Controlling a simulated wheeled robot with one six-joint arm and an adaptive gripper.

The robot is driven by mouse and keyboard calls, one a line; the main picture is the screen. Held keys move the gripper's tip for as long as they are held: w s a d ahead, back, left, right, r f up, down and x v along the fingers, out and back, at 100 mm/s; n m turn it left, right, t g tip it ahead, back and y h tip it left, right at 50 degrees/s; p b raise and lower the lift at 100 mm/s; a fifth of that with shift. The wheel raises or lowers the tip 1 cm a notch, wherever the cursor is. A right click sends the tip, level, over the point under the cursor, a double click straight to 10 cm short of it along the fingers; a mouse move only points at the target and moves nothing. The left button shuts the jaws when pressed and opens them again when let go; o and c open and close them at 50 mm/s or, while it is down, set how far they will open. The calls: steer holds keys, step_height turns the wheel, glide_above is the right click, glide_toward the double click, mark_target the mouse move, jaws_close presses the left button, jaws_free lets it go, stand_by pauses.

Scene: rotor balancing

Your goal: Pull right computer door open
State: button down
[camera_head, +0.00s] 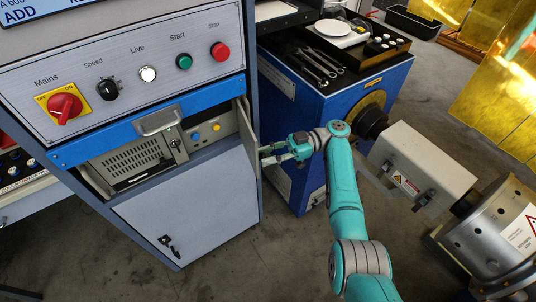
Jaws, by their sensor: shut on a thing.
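The right computer door (248,128) is a thin grey panel at the right side of the computer bay, seen nearly edge-on and swung outward. The beige computer (135,162) shows inside the open bay, with a key switch and small buttons to its right. My gripper (264,156) is at the outer edge of the right door and shut on it. The exact contact of the fingertips is small and hard to see. My teal arm reaches in from the lower right.
A blue ledge with a grey handle (158,121) juts out above the bay, below the control panel (130,75). A closed grey lower door (190,205) is beneath. A blue machine cabinet (315,100) stands close right of my gripper, with the shaft machinery (420,165) beyond.

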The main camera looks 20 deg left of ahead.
mark_target(254, 135)
steer(key=c, duration=0.9)
jaws_free()
steer(key=shift+f, duration=0.1)
step_height(254, 135, up, 10)
steer(key=shift+r, duration=0.1)
